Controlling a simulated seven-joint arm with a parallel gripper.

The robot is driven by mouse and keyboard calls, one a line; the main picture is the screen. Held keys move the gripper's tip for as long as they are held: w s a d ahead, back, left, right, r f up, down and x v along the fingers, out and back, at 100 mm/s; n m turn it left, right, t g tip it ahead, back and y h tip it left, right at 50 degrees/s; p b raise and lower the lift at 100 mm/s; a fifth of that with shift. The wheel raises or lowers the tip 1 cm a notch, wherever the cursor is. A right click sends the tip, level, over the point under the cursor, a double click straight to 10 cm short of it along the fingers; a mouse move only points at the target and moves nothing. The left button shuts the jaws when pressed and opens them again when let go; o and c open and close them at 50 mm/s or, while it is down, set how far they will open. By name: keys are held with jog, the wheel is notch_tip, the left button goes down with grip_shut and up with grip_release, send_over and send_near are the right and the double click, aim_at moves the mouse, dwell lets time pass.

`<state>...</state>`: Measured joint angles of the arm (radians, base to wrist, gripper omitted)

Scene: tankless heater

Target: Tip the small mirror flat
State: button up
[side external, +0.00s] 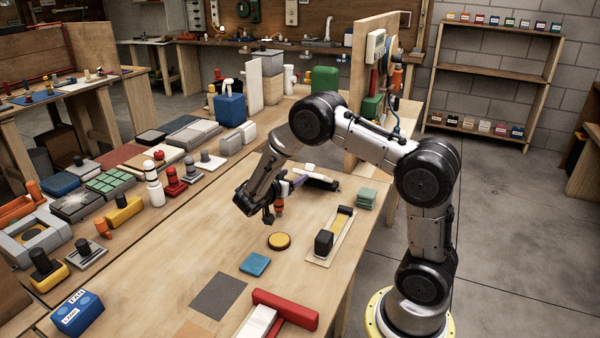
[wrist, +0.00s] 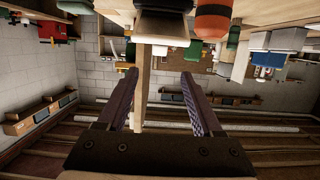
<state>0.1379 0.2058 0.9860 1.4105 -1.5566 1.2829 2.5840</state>
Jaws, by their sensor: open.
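My gripper (side external: 301,180) is low over the right part of the workbench (side external: 190,255), its fingers pointing roughly level. In the wrist view my gripper (wrist: 160,74) is open, with a gap between its two purple fingers. A white and black piece (side external: 320,179) lies just beyond the fingertips; a similar dark and pale piece (wrist: 162,26) shows beyond the gap in the wrist view. I cannot tell whether this is the small mirror, and no clear mirror face shows. A red-orange cylinder (side external: 278,206) stands close to the gripper, partly hidden by it.
A yellow disc (side external: 279,241), a blue square (side external: 255,263) and a wooden strip with black blocks (side external: 322,252) lie in front of the gripper. Green pads (side external: 367,198) are stacked to the right. Many parts crowd the bench's left side. The middle is mostly clear.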

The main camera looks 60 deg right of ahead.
jog(key=shift+v, duration=1.45)
jog(key=shift+c, duration=0.3)
